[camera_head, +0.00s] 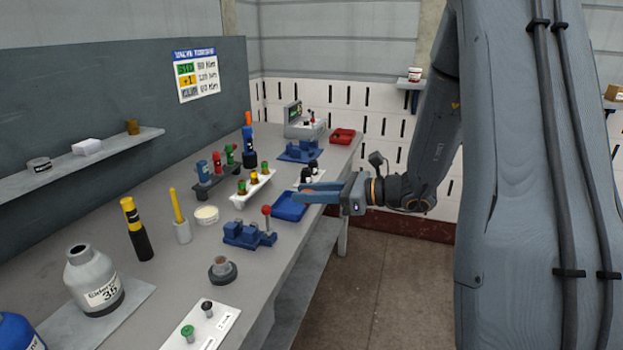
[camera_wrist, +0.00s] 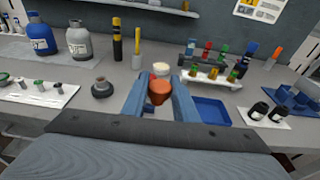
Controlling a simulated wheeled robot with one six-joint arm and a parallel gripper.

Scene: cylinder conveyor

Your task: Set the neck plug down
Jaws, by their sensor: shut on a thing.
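My gripper (camera_head: 304,192) reaches over the front of the bench from the right. Its blue fingers also show in the wrist view (camera_wrist: 161,84), shut on a copper-brown plug (camera_wrist: 159,92), which I take to be the neck plug. The plug is held above the bench, near a blue tray (camera_head: 290,208); the tray lies right of the fingers in the wrist view (camera_wrist: 212,111). In the head view the fingers largely hide the plug. A grey cylinder (camera_head: 92,280) labelled 35 stands on a plate at the left.
A blue fixture with a red-knobbed lever (camera_head: 246,235) and a dark round holder (camera_head: 222,271) stand on the bench. A white rack (camera_head: 252,188), a yellow tool in a cup (camera_head: 182,230) and a white labelled board (camera_head: 200,330) also occupy it. Bare bench lies between the holder and the fixture.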

